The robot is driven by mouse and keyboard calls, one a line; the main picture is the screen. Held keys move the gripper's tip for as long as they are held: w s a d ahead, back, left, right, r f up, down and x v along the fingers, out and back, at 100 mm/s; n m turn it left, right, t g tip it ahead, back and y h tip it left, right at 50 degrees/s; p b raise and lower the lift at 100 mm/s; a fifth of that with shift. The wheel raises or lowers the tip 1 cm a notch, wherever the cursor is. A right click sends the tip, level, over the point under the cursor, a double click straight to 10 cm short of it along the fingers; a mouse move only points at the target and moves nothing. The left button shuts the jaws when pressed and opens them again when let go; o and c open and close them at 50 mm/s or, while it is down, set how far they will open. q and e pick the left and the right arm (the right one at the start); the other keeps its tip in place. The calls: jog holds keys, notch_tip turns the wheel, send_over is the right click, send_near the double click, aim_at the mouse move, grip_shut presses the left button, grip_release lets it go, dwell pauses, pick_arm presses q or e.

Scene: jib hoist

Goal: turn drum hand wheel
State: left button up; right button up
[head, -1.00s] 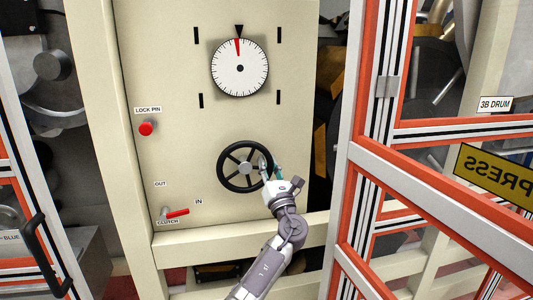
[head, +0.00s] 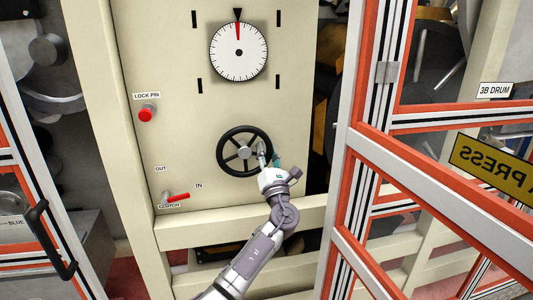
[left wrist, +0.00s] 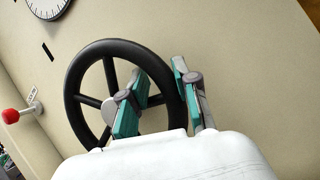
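The black drum hand wheel (head: 223,164) with a grey hub is on the cream panel. My left gripper (head: 268,153) is at the wheel's right side, with its arm coming up from below. In the left wrist view, the wheel (left wrist: 72,100) fills the middle. The fingers of the gripper (left wrist: 160,88) stand apart, one inside the wheel over the spokes and one outside. The right part of the rim passes between them with visible gaps, so the gripper looks open around it. Part of the lower rim is hidden behind the gripper. My right gripper is not in view.
A round dial (head: 228,63) above the wheel has its red needle near the top mark. A red lock pin knob (head: 146,115) and a red clutch lever (head: 178,197) are at left. An orange-and-white guard frame (head: 352,190) stands close on the right.

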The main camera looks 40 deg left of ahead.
pick_arm(q)
jog(key=shift+o, duration=1.4)
jog(key=shift+d, duration=0.15)
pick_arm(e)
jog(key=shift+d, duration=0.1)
pick_arm(q)
jog(key=shift+f, duration=0.15)
jog(key=v, duration=1.2)
